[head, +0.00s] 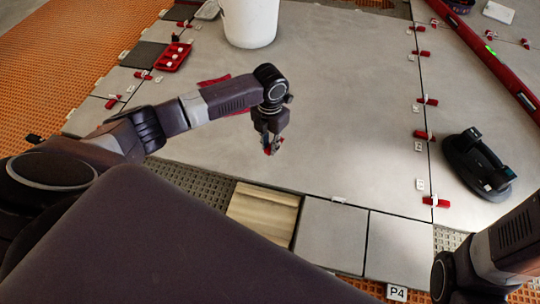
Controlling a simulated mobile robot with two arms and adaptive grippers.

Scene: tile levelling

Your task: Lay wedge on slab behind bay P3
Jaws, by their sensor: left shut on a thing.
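My left gripper (270,146) points down over the large grey slab (340,130), near its front edge. It is shut on a small red wedge (268,150), mostly hidden by the fingers. I cannot tell whether the wedge touches the slab. In front of the slab's edge lie a beige ridged piece (264,214) and two small grey tiles, one at the left (330,233) and one at the right (398,248). A P4 label (397,293) stands at the front. No P3 label is visible. My right arm enters at the lower right; its gripper is out of the picture.
A white bucket (249,22) stands at the back. Red wedges with clips line the right seam (428,101). A black suction lifter (476,165) and a red level (490,55) lie at the right.

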